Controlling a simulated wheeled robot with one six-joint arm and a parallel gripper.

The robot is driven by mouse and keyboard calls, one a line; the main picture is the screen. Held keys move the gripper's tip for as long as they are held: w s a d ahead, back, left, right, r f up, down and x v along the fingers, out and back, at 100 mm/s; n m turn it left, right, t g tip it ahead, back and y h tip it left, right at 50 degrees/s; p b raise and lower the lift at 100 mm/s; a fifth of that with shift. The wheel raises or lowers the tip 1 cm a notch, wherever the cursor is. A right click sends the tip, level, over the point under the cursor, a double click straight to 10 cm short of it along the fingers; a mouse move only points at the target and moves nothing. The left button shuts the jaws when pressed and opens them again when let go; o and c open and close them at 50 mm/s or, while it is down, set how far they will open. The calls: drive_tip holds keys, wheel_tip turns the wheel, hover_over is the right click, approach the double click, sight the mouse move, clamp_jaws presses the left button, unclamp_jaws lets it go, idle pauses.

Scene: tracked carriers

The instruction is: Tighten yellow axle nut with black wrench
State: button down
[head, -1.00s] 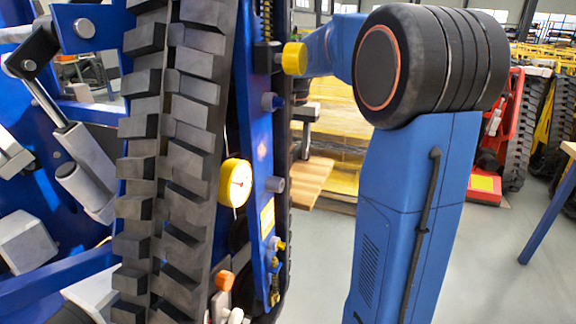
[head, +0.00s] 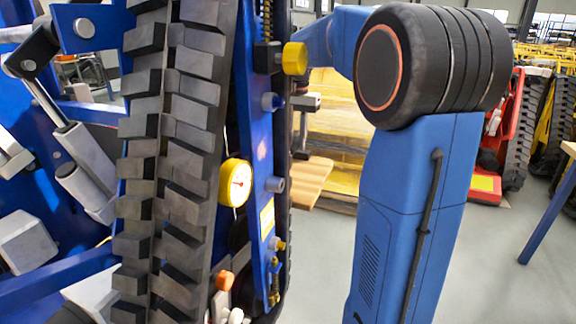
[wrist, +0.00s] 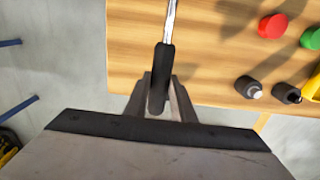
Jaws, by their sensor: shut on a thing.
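In the wrist view my gripper (wrist: 160,84) is shut on the black handle of the wrench (wrist: 161,62). The wrench's silver shaft runs up out of the frame, so its head is hidden. In the head view a yellow round cap (head: 294,58) sits high on the blue frame of the tracked carrier; it may be the axle nut, but I cannot tell for sure. My gripper seems to show as a grey part (head: 306,102) beside the carrier, mostly hidden. The wrench cannot be made out there.
The black track (head: 180,150) and a yellow gauge (head: 235,182) are on the near side of the carrier. In the wrist view a wooden table (wrist: 215,60) holds a red knob (wrist: 272,26), a green knob (wrist: 311,38) and dark fittings (wrist: 248,87). Grey floor lies left of it.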

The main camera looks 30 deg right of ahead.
drive_tip(key=shift+r, duration=2.1)
